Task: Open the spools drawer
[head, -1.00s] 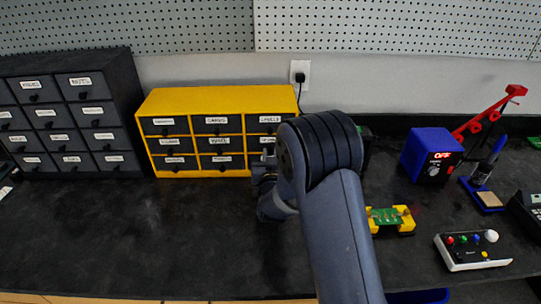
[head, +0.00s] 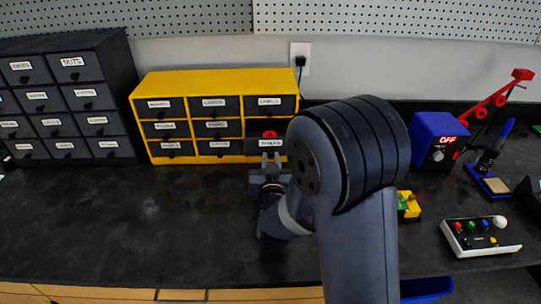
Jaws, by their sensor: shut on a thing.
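The yellow cabinet (head: 213,77) at the back of the bench holds rows of dark drawers with white labels. In its right column, below the top drawer, one drawer (head: 284,148) stands pulled out; its label looks like spools but is blurred. A red thing (head: 269,133) shows inside it. My gripper (head: 271,158) is at this drawer's front, just below the label, with its fingers shut on the handle. The handle itself is hidden by the fingers. The lower right drawer is hidden behind the pulled-out one.
A dark drawer cabinet (head: 117,70) stands at the left. To the right are a blue power unit (head: 434,130), a red arm-like stand (head: 490,105), a control box with coloured buttons (head: 480,237) and a yellow holder (head: 408,204) partly behind my arm. The bench front left is clear.

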